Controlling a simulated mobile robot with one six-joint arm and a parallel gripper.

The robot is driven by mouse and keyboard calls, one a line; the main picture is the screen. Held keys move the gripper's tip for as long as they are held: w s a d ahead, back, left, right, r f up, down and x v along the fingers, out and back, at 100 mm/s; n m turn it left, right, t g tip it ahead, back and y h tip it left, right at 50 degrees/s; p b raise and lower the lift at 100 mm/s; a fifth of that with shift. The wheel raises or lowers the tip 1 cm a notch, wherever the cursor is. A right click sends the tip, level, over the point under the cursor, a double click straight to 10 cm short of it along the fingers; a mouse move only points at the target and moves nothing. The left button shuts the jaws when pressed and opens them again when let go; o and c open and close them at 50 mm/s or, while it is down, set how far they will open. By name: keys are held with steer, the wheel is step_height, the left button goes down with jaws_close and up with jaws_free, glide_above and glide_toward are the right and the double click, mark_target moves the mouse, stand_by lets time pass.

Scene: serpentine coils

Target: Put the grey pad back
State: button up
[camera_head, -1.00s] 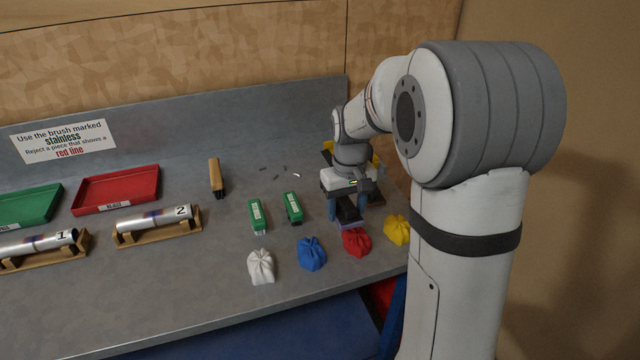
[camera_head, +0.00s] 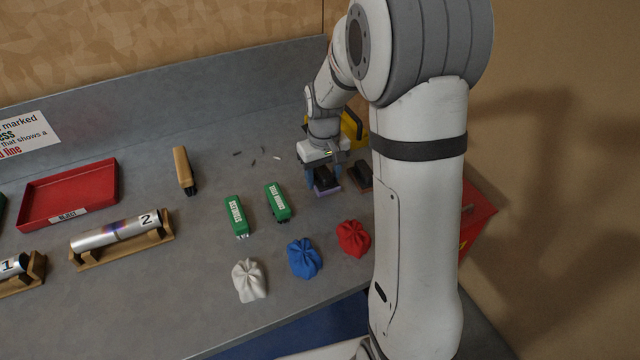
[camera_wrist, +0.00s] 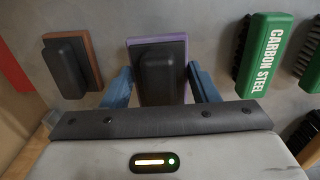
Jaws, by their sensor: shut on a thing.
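My gripper (camera_wrist: 162,85) is shut on a black-backed pad (camera_wrist: 158,72), its blue fingers on either side. The pad's layer facing the bench is purple, not clearly grey. In the head view my gripper (camera_head: 323,178) holds this pad (camera_head: 327,190) over the right part of the bench; I cannot tell whether it touches the surface. A second black-backed pad (camera_wrist: 68,66) with a brown layer lies just left of it in the wrist view, and to its right in the head view (camera_head: 361,175).
Green brushes (camera_head: 235,215) (camera_head: 277,203) lie left of my gripper. White (camera_head: 249,280), blue (camera_head: 304,258) and red (camera_head: 353,238) bags sit nearer the front edge. A yellow object (camera_head: 354,130) stands behind my gripper. Small dark bits (camera_head: 253,162) lie on the bench.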

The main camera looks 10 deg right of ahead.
mark_target(323, 186)
steer(key=shift+s+f, duration=0.1)
steer(key=shift+f, duration=1.7)
steer(key=shift+f, duration=0.1)
steer(key=shift+f, duration=0.15)
steer(key=o, duration=1)
steer(key=shift+c, duration=0.2)
